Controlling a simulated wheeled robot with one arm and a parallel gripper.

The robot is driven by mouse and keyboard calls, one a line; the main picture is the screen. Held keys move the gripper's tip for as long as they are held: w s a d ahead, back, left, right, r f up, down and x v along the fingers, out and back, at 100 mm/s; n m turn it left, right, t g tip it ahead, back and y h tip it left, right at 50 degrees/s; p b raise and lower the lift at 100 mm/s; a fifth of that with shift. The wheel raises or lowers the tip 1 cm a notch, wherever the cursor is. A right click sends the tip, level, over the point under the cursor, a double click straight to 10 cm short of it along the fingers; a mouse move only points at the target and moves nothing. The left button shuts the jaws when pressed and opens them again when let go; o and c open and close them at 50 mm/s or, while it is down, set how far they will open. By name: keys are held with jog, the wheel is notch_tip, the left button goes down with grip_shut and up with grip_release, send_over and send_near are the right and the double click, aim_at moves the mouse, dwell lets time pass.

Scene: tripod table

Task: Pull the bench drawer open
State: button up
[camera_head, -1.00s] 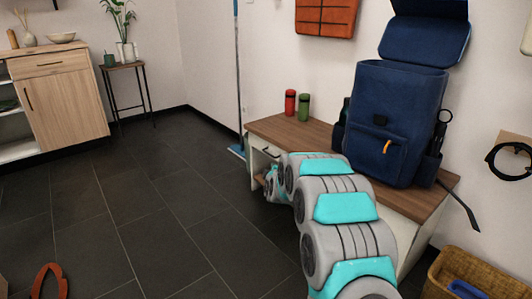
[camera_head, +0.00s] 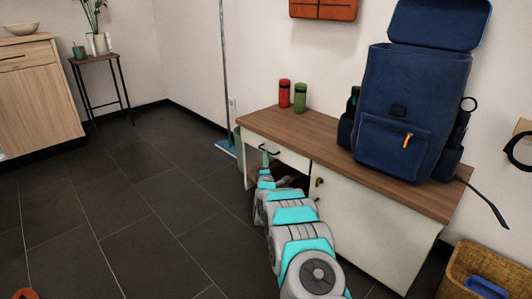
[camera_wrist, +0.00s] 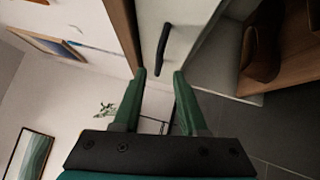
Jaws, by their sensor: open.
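The bench (camera_head: 330,150) has a brown wooden top and a white drawer front (camera_head: 290,158) at its left end, which looks closed. A dark bar handle (camera_head: 268,151) is on the drawer front. My gripper (camera_head: 265,160) is close to the handle in the head view, small and partly hidden by my arm. In the wrist view, the handle (camera_wrist: 162,48) lies just ahead of my gripper (camera_wrist: 160,74), and its near end lines up between the two green fingertips. The fingers are apart with nothing held between them; I cannot tell whether the handle's end is between them in depth.
An open shelf below the drawer holds brown items (camera_wrist: 262,45). A white cabinet door (camera_head: 360,220) is to its right. A blue backpack (camera_head: 400,115), a red bottle (camera_head: 284,94) and a green bottle (camera_head: 300,97) stand on top.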

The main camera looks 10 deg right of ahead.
jog(key=shift+w+d+r+b, duration=0.1)
jog(key=shift+w+d+r, duration=0.05)
jog(key=shift+w, duration=0.8)
jog(key=shift+w+d+r+b, duration=0.1)
jog(key=shift+w+d+r, duration=0.1)
jog(key=shift+w, duration=0.8)
jog(key=shift+w+d+r+b, duration=0.1)
jog(key=shift+w+r, duration=0.05)
jog(key=shift+w, duration=0.8)
grip_shut()
